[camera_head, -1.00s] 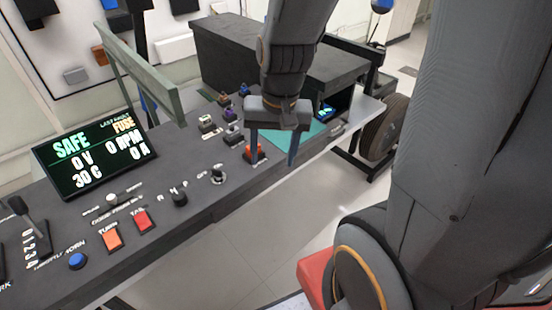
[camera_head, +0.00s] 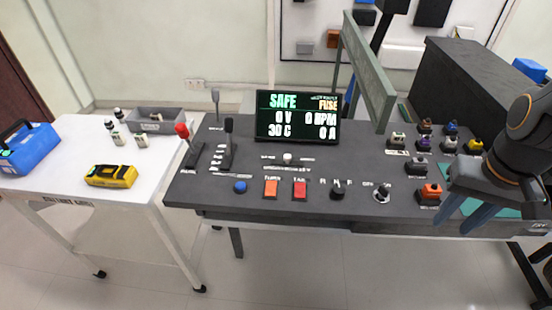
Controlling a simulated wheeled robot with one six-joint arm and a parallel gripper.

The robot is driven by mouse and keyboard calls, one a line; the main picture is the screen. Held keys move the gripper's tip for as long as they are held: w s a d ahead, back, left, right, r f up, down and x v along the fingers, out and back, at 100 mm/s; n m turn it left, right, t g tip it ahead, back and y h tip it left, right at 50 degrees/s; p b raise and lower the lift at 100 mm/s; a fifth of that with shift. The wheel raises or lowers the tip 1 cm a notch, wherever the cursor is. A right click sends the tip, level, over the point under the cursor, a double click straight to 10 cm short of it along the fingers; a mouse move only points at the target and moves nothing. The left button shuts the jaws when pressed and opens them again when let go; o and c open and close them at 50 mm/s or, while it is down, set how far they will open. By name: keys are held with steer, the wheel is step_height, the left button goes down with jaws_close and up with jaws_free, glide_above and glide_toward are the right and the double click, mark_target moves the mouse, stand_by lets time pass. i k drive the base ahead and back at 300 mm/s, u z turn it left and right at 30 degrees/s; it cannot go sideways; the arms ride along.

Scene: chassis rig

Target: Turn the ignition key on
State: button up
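The likely ignition key (camera_head: 382,194) is a small dark switch on a pale round dial, on the front part of the dark console (camera_head: 310,208). It sits right of a black R-N-F selector knob (camera_head: 338,189). Its label is too blurred to read surely, and so is the key's exact angle. My gripper (camera_head: 500,240) is at the right side of the view, right of the key and apart from it, near an orange-topped block (camera_head: 430,192). Its fingers are spread, with nothing seen between them. The display (camera_head: 298,117) reads SAFE, FUSE, 0 V, 0 RPM, 30 C, 0 A.
Orange (camera_head: 270,188) and red (camera_head: 300,189) buttons, a blue button (camera_head: 240,187) and levers (camera_head: 228,145) stand left of the key. Several coloured blocks lie right. A green upright frame (camera_head: 368,75) rises behind. A white cart (camera_head: 60,180) stands left. Floor in front is clear.

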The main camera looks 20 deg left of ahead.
mark_target(384, 192)
steer(key=u, duration=2.85)
steer(key=k, duration=1.05)
steer(key=z, duration=1.1)
steer(key=i, duration=0.5)
